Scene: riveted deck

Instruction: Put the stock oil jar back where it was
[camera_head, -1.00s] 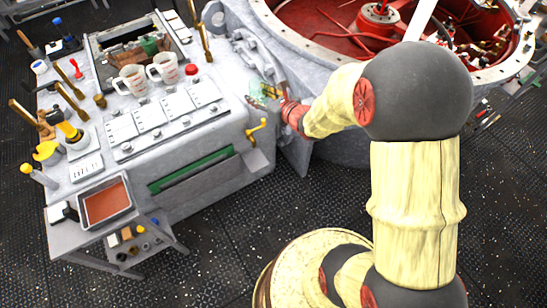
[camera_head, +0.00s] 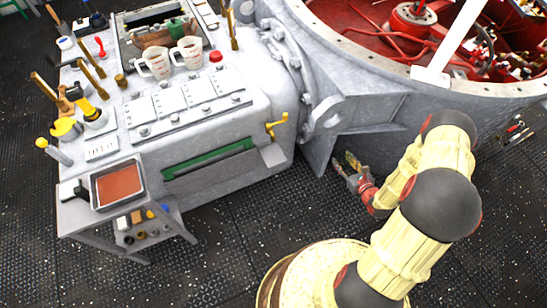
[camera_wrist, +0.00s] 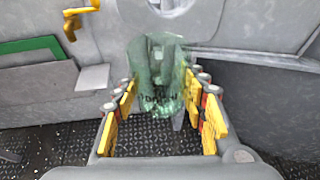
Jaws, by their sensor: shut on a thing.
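The stock oil jar (camera_wrist: 157,62) is a see-through green glass vessel with dark marks low on its side. In the wrist view it stands between the yellow-padded fingers of my gripper (camera_wrist: 160,88), which are shut on it. In the head view my gripper (camera_head: 348,167) is at the right of the grey machine, in front of the angled grey plate and over the dark floor. I cannot make out the jar clearly there. The jar's underside and any contact below it are hidden.
The grey machine (camera_head: 205,108) carries two measuring jugs (camera_head: 158,64) (camera_head: 189,54), a red knob (camera_head: 216,56) and brass levers. A yellow crank (camera_head: 277,124) sticks out on its right. A steel tray (camera_head: 94,194) sits at front left.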

